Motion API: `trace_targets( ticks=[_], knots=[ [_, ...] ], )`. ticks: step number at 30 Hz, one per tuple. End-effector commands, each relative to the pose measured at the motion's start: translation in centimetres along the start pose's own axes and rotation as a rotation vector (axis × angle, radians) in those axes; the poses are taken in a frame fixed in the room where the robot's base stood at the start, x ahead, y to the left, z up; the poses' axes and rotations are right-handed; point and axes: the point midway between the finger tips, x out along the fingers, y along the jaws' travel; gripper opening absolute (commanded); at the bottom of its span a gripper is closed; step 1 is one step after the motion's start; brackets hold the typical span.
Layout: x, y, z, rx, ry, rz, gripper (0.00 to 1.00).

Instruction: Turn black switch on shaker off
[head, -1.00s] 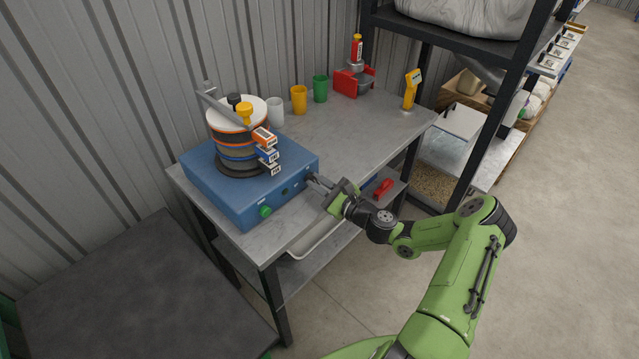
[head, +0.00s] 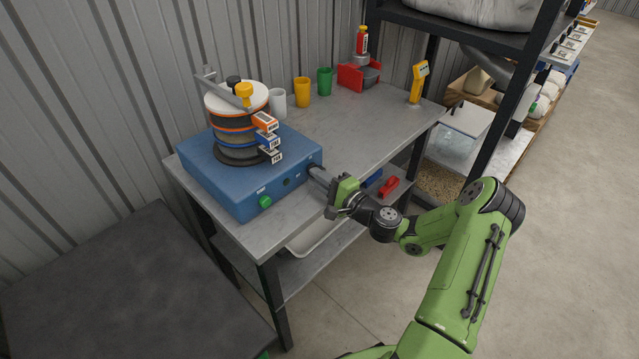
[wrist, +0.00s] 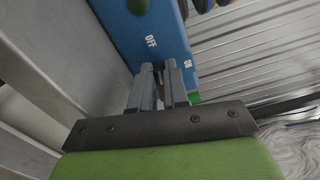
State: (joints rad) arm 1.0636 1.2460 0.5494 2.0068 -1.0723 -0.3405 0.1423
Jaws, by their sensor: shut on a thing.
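The shaker (head: 225,190) is a blue box on the grey workbench, with a stack of round sieves clamped on top. Its blue front panel also shows in the wrist view (wrist: 160,35), with white OFF and ON labels. My gripper (head: 312,171) reaches the right end of that panel from the front right. In the wrist view my gripper (wrist: 160,72) has its two grey fingers against the panel between the OFF and ON labels, close together and shut on the black switch. The switch is mostly hidden by the fingertips, so its exact position cannot be told.
A green knob (head: 264,202) sits on the same panel, to the left. White, yellow and green cups (head: 302,92) stand behind the shaker. A yellow handheld device (head: 418,82) stands at the bench's right end. The bench top (head: 370,130) between is clear.

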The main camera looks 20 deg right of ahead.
Motion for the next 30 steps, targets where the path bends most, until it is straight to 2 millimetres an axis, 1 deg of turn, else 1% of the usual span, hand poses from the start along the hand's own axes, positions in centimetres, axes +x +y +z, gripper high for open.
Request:
trace_targets(
  ticks=[1,6,12,29,30],
  knots=[
    [-0.02,0.48,-0.06,-0.031,0.000,0.003,0.00],
    [-0.02,0.60,-0.07,-0.124,0.000,0.004,0.00],
    [-0.03,0.63,-0.06,-0.187,0.000,0.005,0.00],
    [-0.05,0.60,-0.06,-0.215,0.000,0.006,0.00],
    [-0.05,0.60,-0.06,-0.215,0.000,0.006,0.19]
  ],
)
